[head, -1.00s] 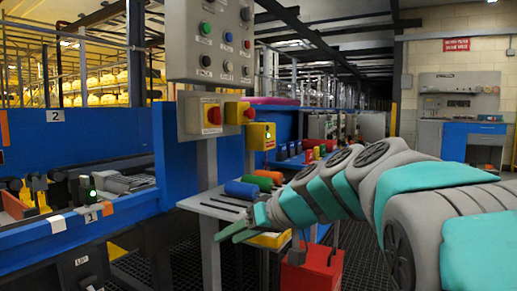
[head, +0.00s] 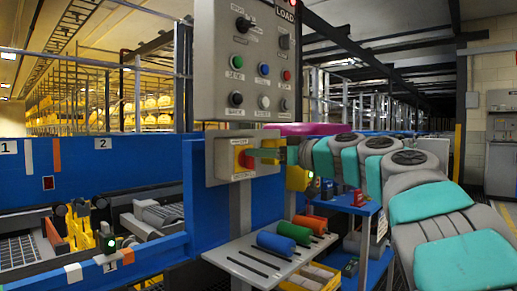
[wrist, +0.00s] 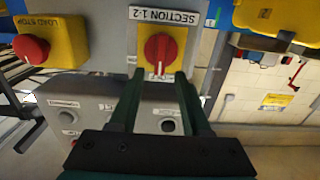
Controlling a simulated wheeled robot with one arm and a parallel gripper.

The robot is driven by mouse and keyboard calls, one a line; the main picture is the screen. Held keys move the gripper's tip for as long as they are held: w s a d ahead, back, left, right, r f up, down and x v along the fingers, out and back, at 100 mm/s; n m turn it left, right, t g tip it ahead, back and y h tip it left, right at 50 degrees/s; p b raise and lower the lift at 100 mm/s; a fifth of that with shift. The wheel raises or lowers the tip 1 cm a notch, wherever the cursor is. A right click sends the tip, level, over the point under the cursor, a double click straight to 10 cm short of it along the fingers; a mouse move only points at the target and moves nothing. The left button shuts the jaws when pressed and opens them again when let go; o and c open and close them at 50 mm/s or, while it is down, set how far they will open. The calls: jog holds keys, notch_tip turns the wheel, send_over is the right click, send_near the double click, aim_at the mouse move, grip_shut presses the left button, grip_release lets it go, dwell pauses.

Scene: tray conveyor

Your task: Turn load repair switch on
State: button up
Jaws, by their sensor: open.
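A grey control panel (head: 225,75) marked LOAD stands upright above my gripper in the head view. It carries rotary switches and coloured buttons, with a black rotary switch (head: 244,25) at the top. The labels are too small to tell which is the repair switch. My gripper (wrist: 158,75) is open in the wrist view. Its fingers reach up to either side of a red rotary switch (wrist: 160,50) on a yellow plate, under a SECTION 1-2 label. Contact cannot be told. In the head view my gripper (head: 263,153) is in front of the grey switch box (head: 216,160).
A red LOAD STOP button (wrist: 30,48) sits on a yellow box left of the red switch. Below the control panel, a shelf (head: 245,262) holds coloured cylinders (head: 277,244). A blue conveyor (head: 100,190) is at left. A blue stand (head: 350,210) is beneath my arm.

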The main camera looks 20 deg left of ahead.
jog(key=shift+x, duration=0.85)
jog(key=shift+c, duration=0.3)
grip_shut()
